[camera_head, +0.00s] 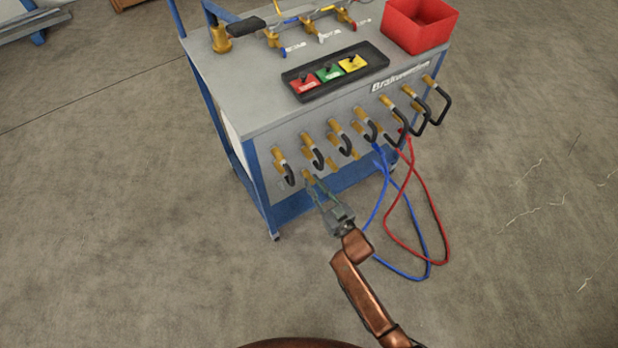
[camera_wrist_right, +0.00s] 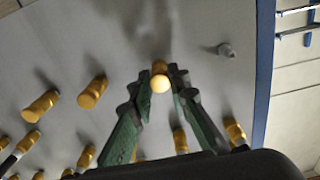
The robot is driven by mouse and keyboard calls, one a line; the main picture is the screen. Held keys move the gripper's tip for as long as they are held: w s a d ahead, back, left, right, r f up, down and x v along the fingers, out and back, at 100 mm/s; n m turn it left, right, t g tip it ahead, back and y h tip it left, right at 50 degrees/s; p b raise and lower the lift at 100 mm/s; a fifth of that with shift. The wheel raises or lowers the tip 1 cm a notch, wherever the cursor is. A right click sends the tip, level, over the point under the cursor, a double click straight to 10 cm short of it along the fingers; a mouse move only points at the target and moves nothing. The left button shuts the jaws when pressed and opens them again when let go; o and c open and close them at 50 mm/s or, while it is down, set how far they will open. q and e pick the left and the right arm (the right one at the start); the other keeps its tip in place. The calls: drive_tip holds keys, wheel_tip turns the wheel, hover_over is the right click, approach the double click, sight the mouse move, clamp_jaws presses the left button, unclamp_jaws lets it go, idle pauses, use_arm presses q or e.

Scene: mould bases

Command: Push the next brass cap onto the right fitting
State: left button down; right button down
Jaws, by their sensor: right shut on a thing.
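My right gripper (camera_head: 311,181) is at the front panel of the trolley, low at its left side. In the right wrist view its two green fingers (camera_wrist_right: 160,80) are closed on a small brass cap (camera_wrist_right: 160,84), whose round pale end faces the camera. More brass shows just behind the cap, close to the panel. I cannot tell whether the cap is seated on a fitting. A bare grey stub (camera_wrist_right: 226,49) sticks out of the panel to the right of the fingers. Other brass pieces (camera_wrist_right: 92,92) stand to the left. My left gripper is not in view.
Brass fittings with black hose loops (camera_head: 318,158) run along the panel above the gripper. Blue (camera_head: 375,215) and red (camera_head: 440,225) hoses hang down to the floor at the right. On the trolley top are a black tray (camera_head: 375,52) with coloured blocks and a red bin (camera_head: 418,30).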

sight(313, 183)
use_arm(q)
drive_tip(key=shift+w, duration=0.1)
use_arm(e)
drive_tip(key=shift+d, duration=0.1)
